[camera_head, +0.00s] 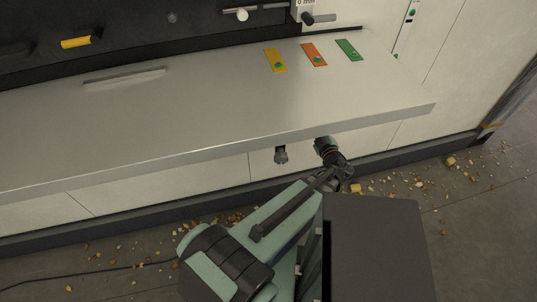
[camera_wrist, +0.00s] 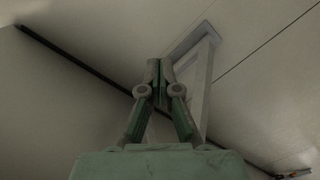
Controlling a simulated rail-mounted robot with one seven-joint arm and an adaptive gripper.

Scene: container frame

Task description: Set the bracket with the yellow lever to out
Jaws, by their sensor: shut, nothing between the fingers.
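My gripper (camera_wrist: 159,68) is shut and empty in the wrist view, its two fingers together and pointing up under the shelf. A pale grey triangular bracket (camera_wrist: 204,75) stands just right of and behind the fingertips; I cannot tell whether they touch it. No yellow lever shows on it in this view. In the head view a yellow handle (camera_head: 80,42) sits on the dark back wall at upper left; I cannot tell whether it is the bracket's lever.
A long grey shelf (camera_head: 200,117) spans the head view. A dark fitting (camera_head: 281,155) shows below its front edge. Yellow (camera_head: 276,60), orange (camera_head: 314,54) and green (camera_head: 348,50) plates lie on top. Loose crumbs (camera_head: 420,184) litter the floor.

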